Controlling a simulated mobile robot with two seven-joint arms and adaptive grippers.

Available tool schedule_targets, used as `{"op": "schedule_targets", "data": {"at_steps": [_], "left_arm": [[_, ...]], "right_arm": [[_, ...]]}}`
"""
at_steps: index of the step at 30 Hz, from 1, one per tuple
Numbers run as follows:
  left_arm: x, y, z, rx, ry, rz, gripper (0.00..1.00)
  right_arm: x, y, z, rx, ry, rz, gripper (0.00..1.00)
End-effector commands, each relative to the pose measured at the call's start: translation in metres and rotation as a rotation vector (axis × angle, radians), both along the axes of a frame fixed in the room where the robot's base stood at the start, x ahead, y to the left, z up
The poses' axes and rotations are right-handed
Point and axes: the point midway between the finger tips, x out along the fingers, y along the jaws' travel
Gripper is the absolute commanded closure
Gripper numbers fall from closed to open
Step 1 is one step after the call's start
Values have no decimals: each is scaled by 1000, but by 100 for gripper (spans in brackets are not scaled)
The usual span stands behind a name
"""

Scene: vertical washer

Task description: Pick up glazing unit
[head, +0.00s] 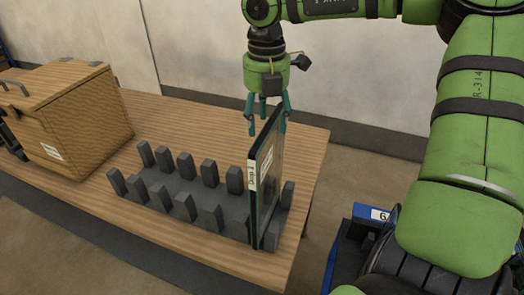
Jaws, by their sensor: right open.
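The glazing unit (267,170) is a dark-edged glass pane with a white label on its near edge. It stands upright in the last slot at the right end of a grey slotted rack (175,190) on the wooden table. My right gripper (267,122) points down above the pane, with its teal fingers spread around the pane's top edge. It is open, and one finger is partly hidden behind the glass. I cannot tell whether the fingers touch the pane. My left gripper is not in view.
A brown woven box (85,115) with a handle stands on the left of the wooden table (190,118). The rack's other slots are empty. A pale wall rises behind.

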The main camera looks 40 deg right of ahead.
Motion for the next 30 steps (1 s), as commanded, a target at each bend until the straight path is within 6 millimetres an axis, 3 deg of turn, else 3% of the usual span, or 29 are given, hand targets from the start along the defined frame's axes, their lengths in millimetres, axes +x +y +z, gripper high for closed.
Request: {"op": "schedule_targets", "data": {"at_steps": [3, 8, 12, 18, 19, 23, 30], "left_arm": [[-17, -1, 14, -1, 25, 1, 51], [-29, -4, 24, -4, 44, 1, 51], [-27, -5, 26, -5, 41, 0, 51], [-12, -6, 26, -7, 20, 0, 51], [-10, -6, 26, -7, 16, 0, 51], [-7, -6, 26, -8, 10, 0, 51], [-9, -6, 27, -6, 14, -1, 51]], "right_arm": [[0, 0, -12, 4, 7, 1, 42], [2, -2, -37, 2, 5, 1, 42], [2, -2, -49, 2, 1, 1, 42], [3, -2, -50, 2, -1, 1, 42], [3, -2, -50, 3, -1, 1, 46], [2, -2, -50, 2, 0, 1, 98], [4, -1, -47, 1, -7, 1, 100]]}}
